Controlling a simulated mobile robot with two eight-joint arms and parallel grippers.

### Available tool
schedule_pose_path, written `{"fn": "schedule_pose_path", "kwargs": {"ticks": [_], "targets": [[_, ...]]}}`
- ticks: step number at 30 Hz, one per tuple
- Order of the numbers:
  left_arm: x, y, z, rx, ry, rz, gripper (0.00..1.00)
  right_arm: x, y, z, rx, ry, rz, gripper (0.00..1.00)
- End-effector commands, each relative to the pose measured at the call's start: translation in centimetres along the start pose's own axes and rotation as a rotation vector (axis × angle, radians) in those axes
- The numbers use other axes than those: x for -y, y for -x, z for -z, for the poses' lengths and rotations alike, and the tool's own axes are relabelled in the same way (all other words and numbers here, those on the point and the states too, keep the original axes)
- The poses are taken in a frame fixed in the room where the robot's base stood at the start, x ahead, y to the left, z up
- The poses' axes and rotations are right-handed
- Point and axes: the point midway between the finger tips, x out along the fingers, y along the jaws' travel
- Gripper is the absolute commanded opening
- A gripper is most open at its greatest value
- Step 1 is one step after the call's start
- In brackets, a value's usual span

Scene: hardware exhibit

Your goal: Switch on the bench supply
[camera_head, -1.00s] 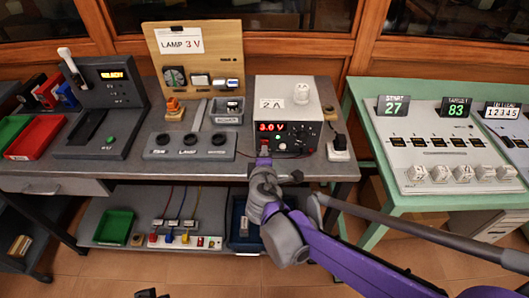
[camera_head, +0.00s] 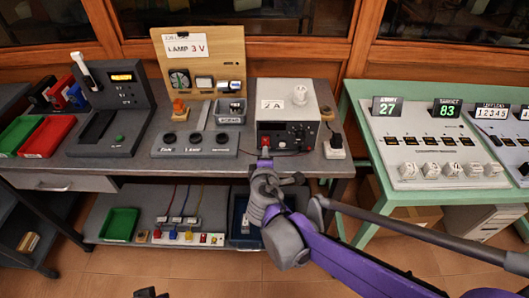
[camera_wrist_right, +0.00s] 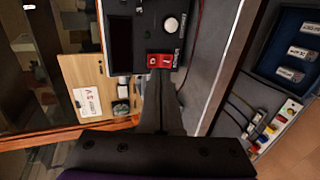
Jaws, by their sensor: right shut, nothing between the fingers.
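The bench supply (camera_head: 288,98) is a grey box with a dark front panel and a "2A" card, at the right end of the grey bench. Its display (camera_head: 272,140) is dark; it is dark in the wrist view too (camera_wrist_right: 120,42). A red rocker switch (camera_wrist_right: 160,60) shows on its panel in the wrist view. My right gripper (camera_head: 264,153) is shut and empty, its tips right at the switch; I cannot tell whether they touch. In the wrist view its fingers (camera_wrist_right: 161,78) end just below the switch. A dark tip of what seems my left gripper (camera_head: 148,293) shows at the bottom edge.
A wooden board with a "LAMP 3 V" card (camera_head: 186,47) and a grey knob box (camera_head: 195,145) stand left of the supply. A green table (camera_head: 375,180) with a counter panel is further right. A lower shelf holds trays.

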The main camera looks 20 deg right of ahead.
Motion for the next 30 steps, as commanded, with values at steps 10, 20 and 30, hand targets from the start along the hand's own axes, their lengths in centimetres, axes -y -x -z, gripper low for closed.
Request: {"fn": "schedule_pose_path", "kwargs": {"ticks": [10,20,30], "targets": [[0.0,1.8,0.8,-0.007,0.0,0.0,0.0,0.0,8.0,0.1,-0.005,0.001,0.0,0.0],[0.0,2.1,0.9,-0.008,0.0,0.0,0.0,0.1,9.8,0.0,-0.002,-0.001,0.001,0.0],[0.0,2.7,1.2,-0.01,0.0,0.0,0.0,0.3,9.7,0.1,-0.001,-0.001,0.0,0.0]]}}
